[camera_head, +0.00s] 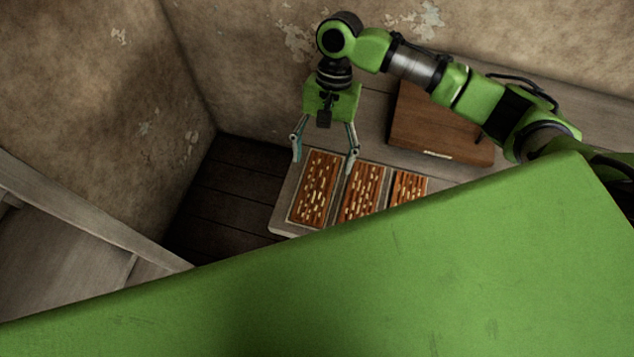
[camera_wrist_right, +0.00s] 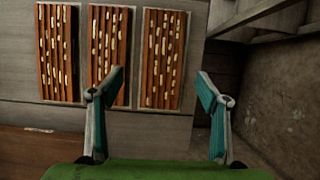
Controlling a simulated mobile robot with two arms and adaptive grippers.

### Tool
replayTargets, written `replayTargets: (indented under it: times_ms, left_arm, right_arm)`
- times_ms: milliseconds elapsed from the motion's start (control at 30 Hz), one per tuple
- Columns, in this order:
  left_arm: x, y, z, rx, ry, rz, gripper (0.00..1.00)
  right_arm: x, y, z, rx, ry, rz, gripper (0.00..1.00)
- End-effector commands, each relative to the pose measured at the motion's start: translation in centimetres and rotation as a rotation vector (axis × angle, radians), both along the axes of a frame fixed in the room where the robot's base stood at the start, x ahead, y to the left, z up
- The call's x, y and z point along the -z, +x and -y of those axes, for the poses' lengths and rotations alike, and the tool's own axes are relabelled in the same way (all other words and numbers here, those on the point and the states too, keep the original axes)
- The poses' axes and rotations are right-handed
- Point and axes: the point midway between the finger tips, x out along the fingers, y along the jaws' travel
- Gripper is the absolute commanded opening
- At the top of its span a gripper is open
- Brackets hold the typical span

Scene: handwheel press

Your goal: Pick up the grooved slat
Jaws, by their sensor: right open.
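Three similar reddish-brown grooved slats with pale inset pieces lie side by side on the grey wooden table. In the head view they are a left slat (camera_head: 316,188), a middle slat (camera_head: 360,192) and a right slat (camera_head: 408,188), whose near part is hidden. The wrist view shows the same row reversed, with the head view's left slat at right (camera_wrist_right: 163,58). My right gripper (camera_head: 323,163) points down, open and empty, above the far end of the left slat. In the wrist view its fingers (camera_wrist_right: 160,73) are spread apart. My left gripper is out of view.
A brown wooden panel or box (camera_head: 435,125) lies behind the slats on the table (camera_head: 285,218). Plaster walls (camera_head: 90,90) stand at the left and back. Dark floorboards (camera_head: 215,205) show left of the table. My green body hides the near area.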

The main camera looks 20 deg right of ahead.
Motion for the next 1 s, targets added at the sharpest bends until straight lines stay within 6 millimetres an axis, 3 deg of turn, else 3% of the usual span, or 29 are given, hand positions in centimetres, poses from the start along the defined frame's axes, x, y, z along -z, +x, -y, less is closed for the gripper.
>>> replayTargets:
  times_ms: [333, 600, 867, 900, 1000]
  left_arm:
    - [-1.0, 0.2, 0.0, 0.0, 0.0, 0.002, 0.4]
    - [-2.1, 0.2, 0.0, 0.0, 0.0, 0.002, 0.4]
    - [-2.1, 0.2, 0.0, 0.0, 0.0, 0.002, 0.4]
    - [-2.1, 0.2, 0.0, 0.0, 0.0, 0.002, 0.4]
    - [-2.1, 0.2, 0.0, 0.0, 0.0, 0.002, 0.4]
  right_arm:
    - [2.9, -1.0, -0.8, 0.0, -0.001, -0.001, 0.69]
    - [6.4, -1.9, -1.7, -0.001, 0.0, 0.001, 0.69]
    - [6.9, -2.0, -1.8, -0.001, 0.0, 0.003, 0.69]
    - [6.9, -2.0, -1.8, -0.001, 0.0, 0.003, 0.67]
    - [6.9, -2.0, -1.8, -0.001, -0.001, 0.003, 0.41]
